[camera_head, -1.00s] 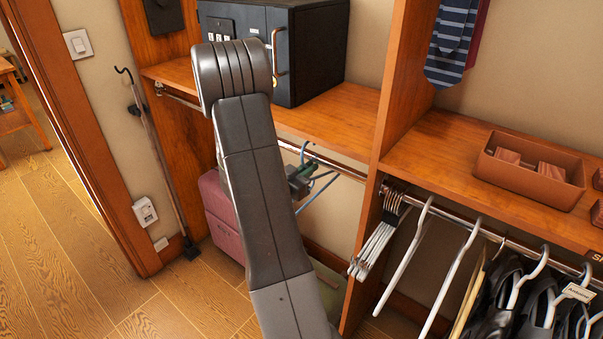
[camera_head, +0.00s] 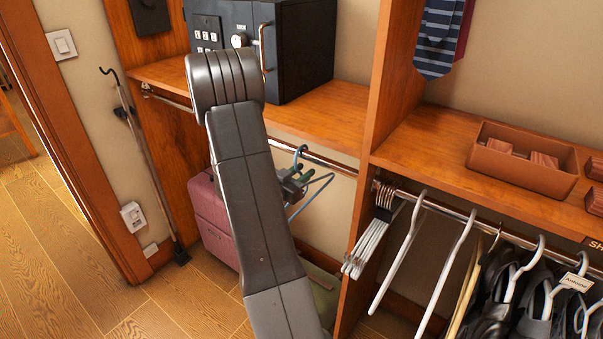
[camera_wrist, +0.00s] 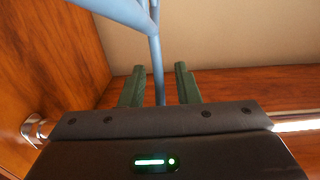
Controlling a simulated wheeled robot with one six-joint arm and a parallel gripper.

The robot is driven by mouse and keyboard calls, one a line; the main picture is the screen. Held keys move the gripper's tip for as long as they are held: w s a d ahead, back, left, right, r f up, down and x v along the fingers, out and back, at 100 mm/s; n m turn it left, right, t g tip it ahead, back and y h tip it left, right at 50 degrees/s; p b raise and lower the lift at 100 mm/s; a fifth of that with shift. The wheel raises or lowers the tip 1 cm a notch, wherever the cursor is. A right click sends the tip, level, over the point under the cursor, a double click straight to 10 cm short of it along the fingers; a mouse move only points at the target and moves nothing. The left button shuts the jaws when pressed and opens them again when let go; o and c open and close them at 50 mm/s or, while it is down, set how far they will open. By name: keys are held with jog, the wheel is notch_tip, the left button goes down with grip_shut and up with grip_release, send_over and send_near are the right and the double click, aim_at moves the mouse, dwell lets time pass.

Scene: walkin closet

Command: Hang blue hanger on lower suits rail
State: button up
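The blue hanger (camera_head: 317,194) is in the left bay, its hook up at the bare metal rail (camera_head: 330,163) under the safe's shelf. I cannot tell for sure whether the hook rests on the rail. My gripper (camera_head: 296,178) is just below the rail, partly hidden behind my arm. In the wrist view, the blue hanger (camera_wrist: 156,62) has its stem between the two green fingers of my gripper (camera_wrist: 160,85). The fingers stand apart, with a gap on each side of the stem.
A black safe (camera_head: 310,50) sits on the shelf above. A pink suitcase (camera_head: 210,215) stands below left. A cane (camera_head: 150,170) leans at left.

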jog(key=shift+a, duration=0.1)
jog(key=b+v, duration=0.1)
jog(key=v, duration=1.2)
jog(key=shift+s, duration=0.35)
jog(key=shift+w, duration=0.1)
jog(key=x, duration=0.4)
jog(key=p+x, duration=0.1)
jog(key=x, duration=0.4)
jog(key=r+p+x, duration=0.1)
jog(key=x, duration=0.3)
jog(key=shift+w, duration=0.3)
jog(key=shift+s+r, duration=0.1)
jog(key=shift+r, duration=0.15)
